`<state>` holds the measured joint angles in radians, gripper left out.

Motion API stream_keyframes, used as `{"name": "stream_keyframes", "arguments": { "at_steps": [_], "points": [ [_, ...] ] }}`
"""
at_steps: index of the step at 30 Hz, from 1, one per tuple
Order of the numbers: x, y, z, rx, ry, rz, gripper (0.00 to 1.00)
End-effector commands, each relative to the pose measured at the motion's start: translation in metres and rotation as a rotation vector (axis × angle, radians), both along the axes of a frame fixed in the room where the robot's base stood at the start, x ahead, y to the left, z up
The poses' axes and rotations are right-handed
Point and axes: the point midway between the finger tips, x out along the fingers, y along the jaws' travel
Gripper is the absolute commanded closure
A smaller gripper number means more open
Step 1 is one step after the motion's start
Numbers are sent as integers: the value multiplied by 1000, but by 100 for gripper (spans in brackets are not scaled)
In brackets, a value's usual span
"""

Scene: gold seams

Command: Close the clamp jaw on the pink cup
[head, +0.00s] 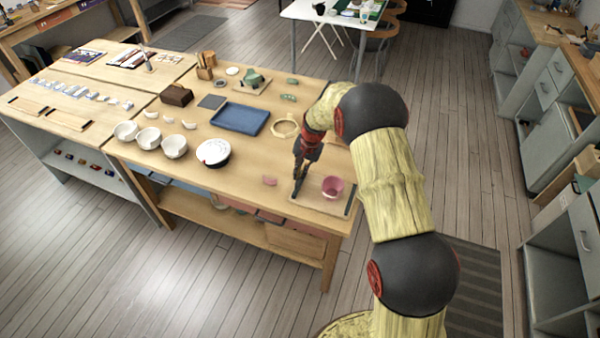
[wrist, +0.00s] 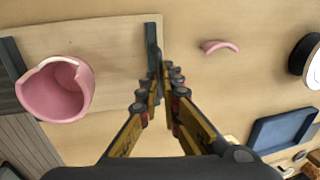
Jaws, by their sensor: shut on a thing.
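The pink cup (head: 332,188) stands upright on a light wooden clamp board (head: 312,201) at the table's front right corner. In the wrist view, the cup (wrist: 52,95) shows a pale broken gap in its rim. My gripper (head: 298,178) is shut on the dark clamp jaw (wrist: 151,42), a bar along one side of the board. In the wrist view, bare board lies between this jaw and the cup. The opposite dark jaw (wrist: 12,70) is beside the cup; I cannot tell if they touch. My fingers (wrist: 160,77) hide part of the held jaw.
A curved pink shard (wrist: 220,46) lies on the table outside the board; it also shows in the head view (head: 270,181). A blue tray (head: 240,119), a wooden ring (head: 285,128) and white bowls (head: 174,147) stand farther off. Table edges are close to the board.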

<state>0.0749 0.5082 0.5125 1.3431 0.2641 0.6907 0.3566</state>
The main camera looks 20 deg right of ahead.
Motion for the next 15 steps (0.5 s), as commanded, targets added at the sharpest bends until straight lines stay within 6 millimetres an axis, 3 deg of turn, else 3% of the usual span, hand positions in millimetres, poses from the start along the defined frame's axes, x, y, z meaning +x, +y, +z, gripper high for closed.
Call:
{"name": "stream_keyframes", "arguments": {
  "at_steps": [7, 15],
  "points": [
    [-20, -28, 0, -1, 1, -2, 100],
    [-21, -30, 0, -1, -1, 0, 100]
  ]
}}
